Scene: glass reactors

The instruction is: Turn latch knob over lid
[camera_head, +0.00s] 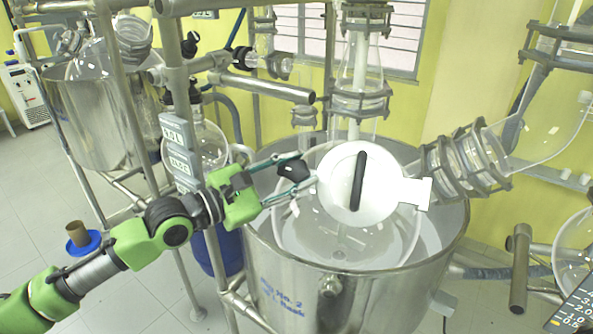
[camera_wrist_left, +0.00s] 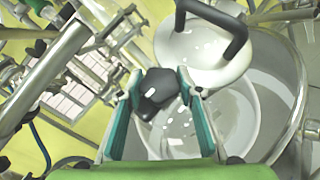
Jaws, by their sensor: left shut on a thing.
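The white round lid (camera_head: 336,190) with a black bar handle (camera_head: 357,180) covers the opening of the glass reactor vessel, and a white tab sticks out on its right. The black latch knob (camera_head: 293,170) is at the left of the lid, beside it rather than over it. My left gripper (camera_head: 305,170) is shut on the knob, with one finger on each side. In the left wrist view the knob (camera_wrist_left: 156,90) sits between the teal finger pads, and the lid (camera_wrist_left: 195,48) is beyond it to the upper right. My right gripper is not in view.
The glass vessel stands inside a steel tank (camera_head: 340,300). A clamped glass neck (camera_head: 465,160) rises right of the lid, and a vertical glass column (camera_head: 360,85) stands behind it. Steel frame pipes (camera_head: 265,87) run close above my left arm. A second tank (camera_head: 105,120) is far left.

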